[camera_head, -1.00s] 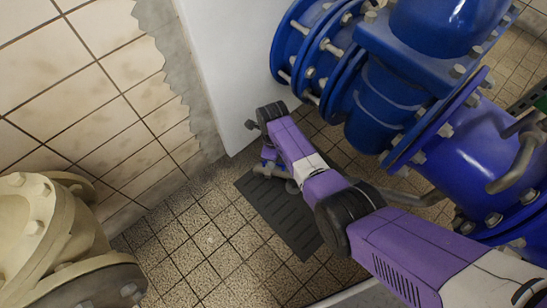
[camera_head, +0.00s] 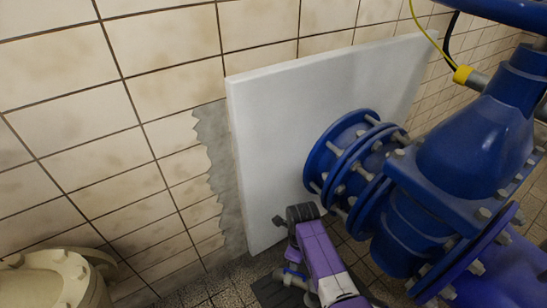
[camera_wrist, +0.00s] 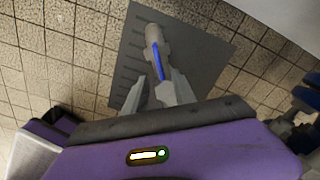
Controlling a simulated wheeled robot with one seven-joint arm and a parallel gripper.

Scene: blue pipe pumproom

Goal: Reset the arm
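My gripper (camera_wrist: 158,85) shows in the wrist view with its two grey fingers spread apart. A grey rounded fitting with a blue strip (camera_wrist: 155,45) lies just beyond and between the fingertips, over a dark grey ribbed mat (camera_wrist: 200,55). I see no finger clearly pressed against it; whether they touch cannot be told. The gripper's fingers are too small to make out there.
A large blue flanged pipe (camera_head: 400,205) stands close to the right of my arm. A white panel (camera_head: 300,120) leans on the tiled wall (camera_head: 160,90) behind. A cream flanged pipe (camera_head: 60,280) stands at lower left. Some tiled floor is open around the mat.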

